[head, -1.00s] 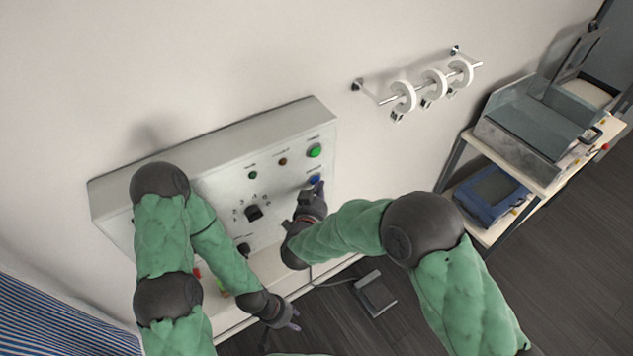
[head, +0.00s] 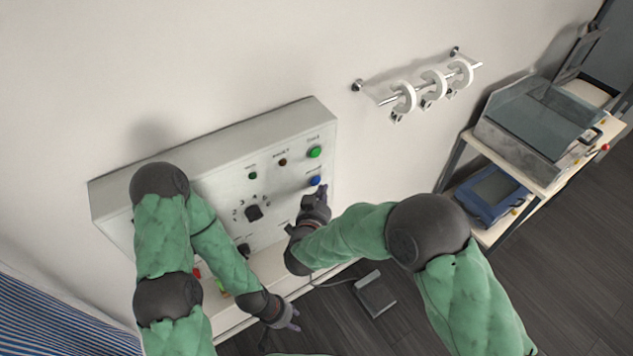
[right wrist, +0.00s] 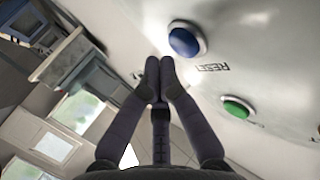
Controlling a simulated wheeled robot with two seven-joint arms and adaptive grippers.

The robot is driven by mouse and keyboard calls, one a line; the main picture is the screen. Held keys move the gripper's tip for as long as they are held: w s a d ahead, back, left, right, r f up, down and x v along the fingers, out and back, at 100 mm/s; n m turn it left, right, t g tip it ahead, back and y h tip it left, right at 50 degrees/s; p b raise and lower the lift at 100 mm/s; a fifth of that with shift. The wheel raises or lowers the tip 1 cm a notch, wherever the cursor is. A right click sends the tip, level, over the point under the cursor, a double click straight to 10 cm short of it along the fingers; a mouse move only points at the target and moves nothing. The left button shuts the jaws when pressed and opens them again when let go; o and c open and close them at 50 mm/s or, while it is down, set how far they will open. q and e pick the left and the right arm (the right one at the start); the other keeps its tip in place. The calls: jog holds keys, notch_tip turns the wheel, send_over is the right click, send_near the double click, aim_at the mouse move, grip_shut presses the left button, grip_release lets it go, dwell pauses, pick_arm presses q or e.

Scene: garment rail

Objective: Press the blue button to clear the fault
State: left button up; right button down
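The blue button (head: 315,181) is on the right side of the control panel's face (head: 225,215), below a green button (head: 314,152). In the right wrist view the blue button (right wrist: 185,41) stands out from the panel beside a label reading RESET. My right gripper (head: 321,190) is just below the blue button, with a small gap between them. In the right wrist view its fingertips (right wrist: 160,68) are together, with nothing between them, and apart from the button. My left gripper (head: 294,322) hangs low, away from the panel; its fingers are too small to judge.
The panel also has a small green lamp (head: 252,175), a dark amber lamp (head: 283,161) and a black rotary knob (head: 254,212). A wall rail (head: 425,90) with white rings is to the right. A wheeled-looking shelf (head: 545,180) stands far right.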

jog(key=s+d, duration=0.1)
jog(key=s, duration=0.1)
jog(key=s+d, duration=0.2)
jog(key=shift+p, duration=0.3)
dwell(0.4)
dwell(0.4)
